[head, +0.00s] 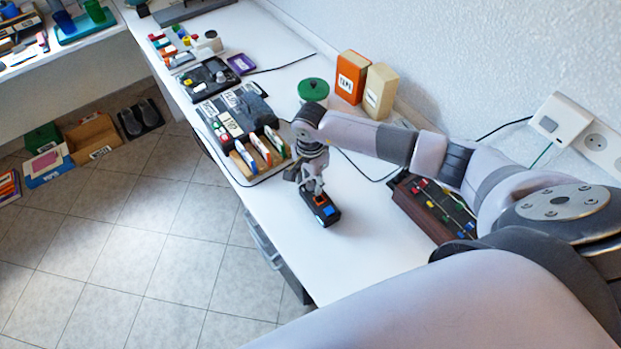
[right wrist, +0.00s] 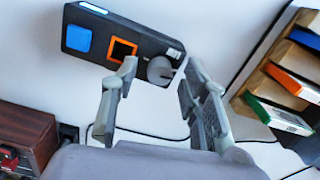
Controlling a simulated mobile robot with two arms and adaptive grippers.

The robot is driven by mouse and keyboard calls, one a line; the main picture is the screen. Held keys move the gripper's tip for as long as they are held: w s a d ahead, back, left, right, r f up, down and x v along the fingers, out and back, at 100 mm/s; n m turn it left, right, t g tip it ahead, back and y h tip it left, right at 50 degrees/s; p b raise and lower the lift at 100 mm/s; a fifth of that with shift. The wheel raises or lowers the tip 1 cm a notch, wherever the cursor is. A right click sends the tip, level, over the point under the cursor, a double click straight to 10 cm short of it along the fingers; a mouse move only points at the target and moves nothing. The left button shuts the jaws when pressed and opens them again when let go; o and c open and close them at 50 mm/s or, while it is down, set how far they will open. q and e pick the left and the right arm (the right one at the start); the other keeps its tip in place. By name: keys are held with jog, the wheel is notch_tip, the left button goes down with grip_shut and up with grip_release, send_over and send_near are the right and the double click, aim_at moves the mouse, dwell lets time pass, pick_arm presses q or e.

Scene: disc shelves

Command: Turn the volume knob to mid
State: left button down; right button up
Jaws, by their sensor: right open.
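A small black box (head: 325,213) sits on the white desk below my right gripper (head: 312,187). In the right wrist view the box (right wrist: 97,38) has a blue square button, an orange-framed square and a round grey knob (right wrist: 160,71) with a dark pointer mark at its right end. My right gripper (right wrist: 161,66) is open, with one fingertip on each side of the knob in that picture. I cannot tell whether the fingers touch it. In the head view the gripper hides the knob. My left gripper is not in view.
A wooden rack (head: 262,163) with upright discs or cases stands just behind the box. A brown panel with sliders (head: 432,206) lies to the right. A green-lidded jar (head: 313,91) and orange box (head: 351,77) stand further back. Free desk lies in front of the box.

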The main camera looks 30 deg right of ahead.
jog(key=shift+f, duration=0.1)
jog(key=shift+c, duration=0.3)
grip_shut()
